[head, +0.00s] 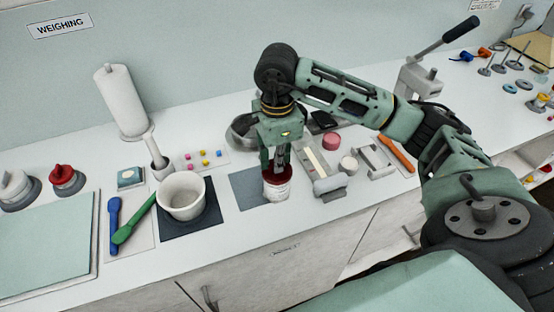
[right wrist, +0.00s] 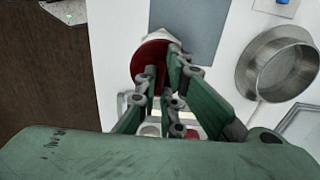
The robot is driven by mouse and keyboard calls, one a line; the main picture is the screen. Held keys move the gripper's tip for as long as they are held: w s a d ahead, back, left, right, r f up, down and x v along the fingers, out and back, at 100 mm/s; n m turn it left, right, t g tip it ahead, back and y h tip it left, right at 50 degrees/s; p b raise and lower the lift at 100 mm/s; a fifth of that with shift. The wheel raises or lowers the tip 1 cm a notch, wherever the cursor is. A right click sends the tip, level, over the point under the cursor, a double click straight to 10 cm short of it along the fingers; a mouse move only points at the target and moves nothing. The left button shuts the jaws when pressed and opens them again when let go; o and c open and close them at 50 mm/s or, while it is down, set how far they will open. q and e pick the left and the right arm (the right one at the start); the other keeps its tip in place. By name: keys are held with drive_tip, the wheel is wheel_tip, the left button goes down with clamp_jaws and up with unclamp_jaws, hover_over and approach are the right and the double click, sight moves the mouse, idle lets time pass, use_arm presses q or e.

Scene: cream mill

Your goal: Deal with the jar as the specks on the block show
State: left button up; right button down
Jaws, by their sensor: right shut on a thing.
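A white jar with a dark red top (head: 277,187) is upright at the right end of a flat grey-blue mat (head: 245,188) on the counter. My right gripper (head: 279,168) points down from above and is shut on the jar at its red top. In the right wrist view the red top (right wrist: 146,62) shows beside my right gripper's fingers (right wrist: 165,75). I cannot tell if the jar's base touches the surface. A small white block with a blue-teal top (head: 130,176) stands at the left; I cannot make out specks on it. My left gripper is not in view.
A white cup (head: 182,197) stands on a dark mat left of the jar. A metal pan (head: 240,133) is behind. Small coloured cubes (head: 204,158) lie on a card. A grey press-like fixture (head: 328,185) stands close on the right.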

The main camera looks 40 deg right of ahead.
drive_tip(key=shift+f+b, duration=0.15)
drive_tip(key=shift+b, duration=0.2)
idle(0.3)
drive_tip(key=c, duration=1.3)
unclamp_jaws()
drive_tip(key=shift+c, duration=0.2)
drive_tip(key=shift+r+p, duration=1.25)
drive_tip(key=shift+r, duration=1.05)
drive_tip(key=shift+c, duration=0.6)
clamp_jaws()
